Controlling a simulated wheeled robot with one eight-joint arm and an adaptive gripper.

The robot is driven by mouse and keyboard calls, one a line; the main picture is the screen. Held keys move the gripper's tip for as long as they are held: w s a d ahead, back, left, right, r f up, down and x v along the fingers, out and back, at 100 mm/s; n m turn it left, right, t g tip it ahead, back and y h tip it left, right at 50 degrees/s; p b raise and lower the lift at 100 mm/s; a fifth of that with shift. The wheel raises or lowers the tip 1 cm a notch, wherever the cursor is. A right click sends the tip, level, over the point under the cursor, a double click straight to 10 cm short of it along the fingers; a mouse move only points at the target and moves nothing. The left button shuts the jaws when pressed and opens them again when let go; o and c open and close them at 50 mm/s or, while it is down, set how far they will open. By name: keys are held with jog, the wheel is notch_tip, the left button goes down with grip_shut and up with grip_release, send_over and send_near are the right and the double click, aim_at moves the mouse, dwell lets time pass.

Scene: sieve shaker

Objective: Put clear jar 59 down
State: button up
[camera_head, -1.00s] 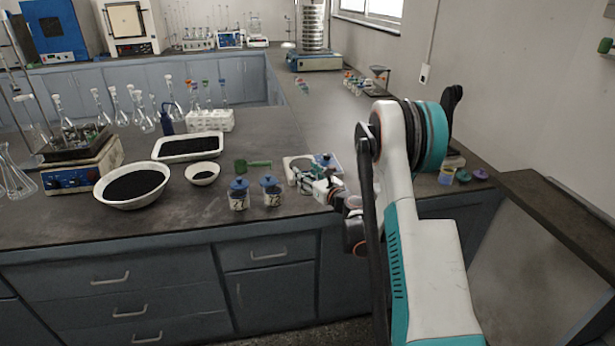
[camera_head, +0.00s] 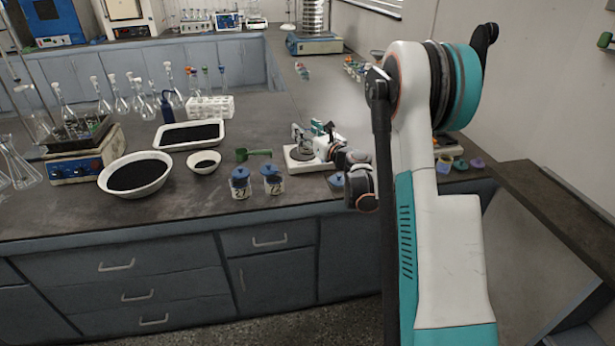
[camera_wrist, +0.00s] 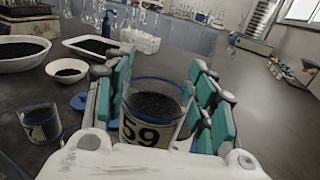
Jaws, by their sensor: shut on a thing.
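Clear jar 59 (camera_wrist: 152,112) is between the fingers of my gripper (camera_wrist: 160,88) in the wrist view. It looks upright and has no lid; black grains show inside and its label reads 59. My gripper is shut on it. In the head view my gripper (camera_head: 322,139) is over or beside a small white balance (camera_head: 303,165) with a round dark pan. The jar is too small there to make out clearly, and I cannot tell its height above the surface.
Bare counter lies behind the balance.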

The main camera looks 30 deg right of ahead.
notch_tip(320, 180, down, 16)
jog(key=b, duration=0.5)
jog(key=shift+r, duration=0.35)
jog(key=o, duration=1.3)
jog(key=shift+c, duration=0.2)
